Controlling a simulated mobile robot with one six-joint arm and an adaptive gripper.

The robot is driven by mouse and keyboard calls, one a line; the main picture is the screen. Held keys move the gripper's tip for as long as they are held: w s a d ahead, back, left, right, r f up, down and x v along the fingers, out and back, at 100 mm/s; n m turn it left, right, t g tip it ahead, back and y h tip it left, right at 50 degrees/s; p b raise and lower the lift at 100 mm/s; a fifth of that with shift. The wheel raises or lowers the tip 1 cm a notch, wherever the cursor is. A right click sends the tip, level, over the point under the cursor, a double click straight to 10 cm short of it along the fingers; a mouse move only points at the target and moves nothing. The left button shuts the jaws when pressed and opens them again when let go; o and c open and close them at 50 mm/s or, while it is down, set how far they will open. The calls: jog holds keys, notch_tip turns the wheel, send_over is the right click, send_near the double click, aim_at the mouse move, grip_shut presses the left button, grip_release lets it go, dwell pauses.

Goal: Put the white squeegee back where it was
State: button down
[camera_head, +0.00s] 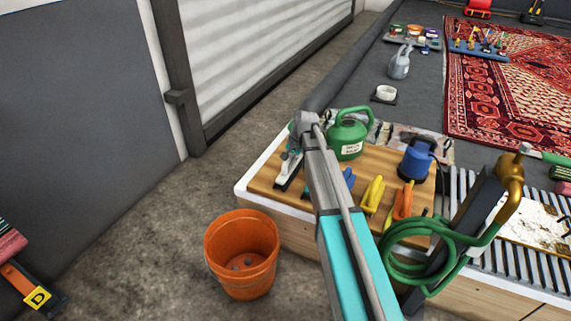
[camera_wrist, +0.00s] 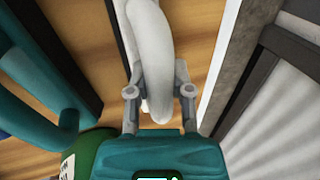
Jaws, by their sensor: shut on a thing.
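The white squeegee (camera_head: 288,170) is at the left end of the wooden board (camera_head: 268,178) on the washpit's corner, partly hidden by my arm in the head view. In the wrist view its thick white handle (camera_wrist: 150,35) runs between the fingers of my gripper (camera_wrist: 159,91), which is shut on it. A dark strip lies alongside the handle. I cannot tell whether the squeegee touches the board. A blue squeegee (camera_head: 348,180), a yellow one (camera_head: 374,193) and an orange one (camera_head: 403,201) are in a row to the right on the board.
A green watering can (camera_head: 347,142) stands just behind the board's left part, and a blue pump (camera_head: 416,160) is at its right. A coiled green hose (camera_head: 393,258) is in front. An orange bucket (camera_head: 242,255) stands on the floor, where there is free room leftward.

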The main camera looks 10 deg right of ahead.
jog(key=shift+f, duration=0.15)
jog(key=c, duration=0.5)
grip_release()
jog(key=p+v, duration=1.1)
jog(key=v, duration=0.1)
dwell(0.7)
dwell(0.5)
jog(key=shift+s, duration=0.1)
